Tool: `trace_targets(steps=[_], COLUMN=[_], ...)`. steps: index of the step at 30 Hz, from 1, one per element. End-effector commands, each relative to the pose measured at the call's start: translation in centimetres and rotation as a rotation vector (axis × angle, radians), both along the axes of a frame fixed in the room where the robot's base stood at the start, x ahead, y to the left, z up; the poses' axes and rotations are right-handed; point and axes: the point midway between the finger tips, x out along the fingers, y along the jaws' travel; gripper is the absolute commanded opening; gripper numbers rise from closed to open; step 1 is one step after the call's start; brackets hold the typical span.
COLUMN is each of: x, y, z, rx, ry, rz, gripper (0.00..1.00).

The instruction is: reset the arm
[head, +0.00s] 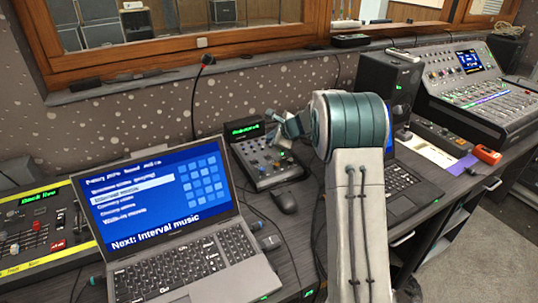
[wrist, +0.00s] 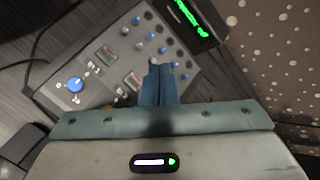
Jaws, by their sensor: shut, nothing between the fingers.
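My gripper (head: 287,128) is raised over the far part of the desk, in front of a small grey control box with a green display (head: 262,158). In the wrist view my gripper (wrist: 158,70) has its two blue-green fingers shut together with nothing between them.
An open laptop (head: 165,215) stands front left, beside a lighting desk (head: 40,225). A mouse (head: 283,200) lies near the control box. Right of my arm are a second laptop (head: 415,180), a black speaker (head: 385,85), a mixer (head: 478,95) and an orange device (head: 486,154).

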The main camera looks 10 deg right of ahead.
Motion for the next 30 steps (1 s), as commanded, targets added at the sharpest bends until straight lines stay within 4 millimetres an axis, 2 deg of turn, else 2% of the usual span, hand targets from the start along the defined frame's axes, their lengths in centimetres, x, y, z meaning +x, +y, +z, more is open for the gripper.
trace_targets(steps=[4, 8, 12, 18, 24, 30], x=[-0.6, -3.4, -8.8, -17.5, -26.6, -35.6], y=[0.3, 1.5, 3.2, 4.8, 5.1, 4.0], z=[0.8, 3.4, 6.9, 10.4, 12.5, 13.3], rx=[-0.02, -0.106, -0.257, -0.484, -0.707, -0.926], ry=[-0.005, -0.018, -0.036, -0.055, -0.061, -0.049], rz=[0.025, 0.13, 0.315, 0.598, 0.878, 1.155], gripper=[0.0, 0.0, 0.0, 0.0, 0.0, 0.0])
